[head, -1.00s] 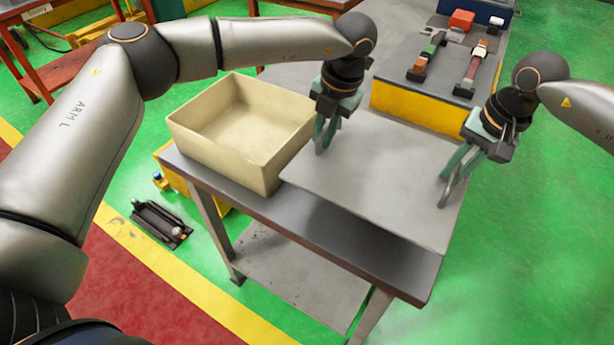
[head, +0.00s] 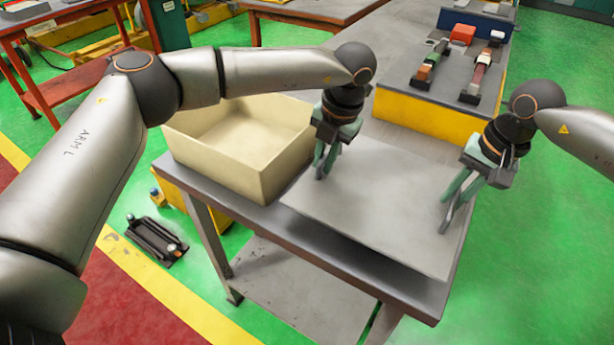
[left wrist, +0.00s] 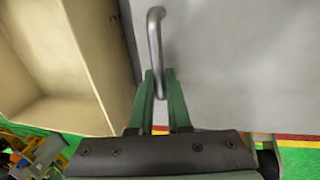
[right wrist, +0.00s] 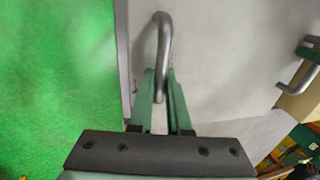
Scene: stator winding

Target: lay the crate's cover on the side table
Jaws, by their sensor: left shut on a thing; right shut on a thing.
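The crate's cover (head: 385,205) is a flat grey plate with two bent metal handles. It lies level, over the grey table (head: 200,185) just right of the crate; I cannot tell whether it touches the top. My left gripper (head: 320,175) is shut on the left handle (left wrist: 154,40), near the crate. My right gripper (head: 447,220) is shut on the right handle (right wrist: 163,35), near the table's right edge. The crate (head: 240,165) is an open beige box at the table's left end; its visible inside is empty.
A yellow-fronted bench (head: 425,115) with coloured parts in trays stands behind the cover. An orange-framed table (head: 85,85) is at the far left. A dark rack (head: 155,240) lies low on the left. Green floor is clear at right.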

